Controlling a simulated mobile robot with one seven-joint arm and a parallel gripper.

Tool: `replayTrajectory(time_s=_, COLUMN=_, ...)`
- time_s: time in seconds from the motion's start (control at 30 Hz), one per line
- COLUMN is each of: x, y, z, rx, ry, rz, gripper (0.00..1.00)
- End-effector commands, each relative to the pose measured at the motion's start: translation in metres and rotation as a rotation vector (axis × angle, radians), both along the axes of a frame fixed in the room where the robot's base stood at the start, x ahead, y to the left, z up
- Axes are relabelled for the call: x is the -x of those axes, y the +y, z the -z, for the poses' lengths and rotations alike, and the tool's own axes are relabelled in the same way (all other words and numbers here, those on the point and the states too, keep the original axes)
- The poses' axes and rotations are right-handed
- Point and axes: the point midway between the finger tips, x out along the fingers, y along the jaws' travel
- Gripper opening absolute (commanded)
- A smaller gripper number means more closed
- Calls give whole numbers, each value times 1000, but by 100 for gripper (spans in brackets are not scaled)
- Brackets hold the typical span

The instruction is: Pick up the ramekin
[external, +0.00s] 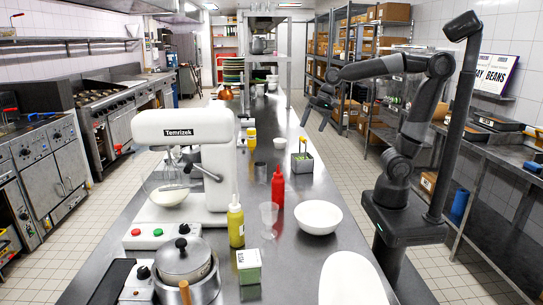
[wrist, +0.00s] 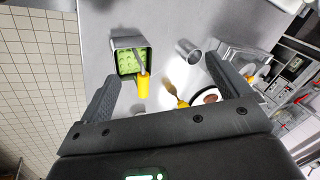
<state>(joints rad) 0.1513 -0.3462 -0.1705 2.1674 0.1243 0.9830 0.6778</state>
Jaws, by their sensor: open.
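The ramekin (external: 280,142) is a small white round dish on the steel counter, just beyond a square metal container of green contents. In the wrist view a small pale rounded shape, likely the ramekin (wrist: 137,108), shows low between the fingers, mostly hidden by my gripper's body. My gripper (external: 313,122) hangs above the counter at the right edge, to the right of and above the ramekin. Its two fingers are spread apart with nothing held between them, as the wrist view also shows (wrist: 162,76).
The metal container (wrist: 147,42) holds a yellow-handled utensil and stands near the ramekin. A metal cup (wrist: 187,50) is close by. A red bottle (external: 278,188), a clear glass (external: 268,216) and a white bowl (external: 318,217) stand nearer the external camera.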

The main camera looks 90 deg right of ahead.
Motion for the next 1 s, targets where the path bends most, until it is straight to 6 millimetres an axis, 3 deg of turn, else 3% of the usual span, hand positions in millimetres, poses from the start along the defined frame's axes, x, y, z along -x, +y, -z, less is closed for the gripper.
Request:
replayTrajectory(time_s=0.2, x=-46, y=-77, z=6, rx=-177, ry=75, rz=491, gripper=94)
replayTrajectory(time_s=0.5, x=-84, y=-195, z=34, rx=-362, ry=150, rz=1168, gripper=94)
replayTrajectory(time_s=0.8, x=-93, y=-315, z=80, rx=-472, ry=178, rz=1821, gripper=94)
replayTrajectory(time_s=1.0, x=-88, y=-368, z=106, rx=-505, ry=167, rz=2121, gripper=94)
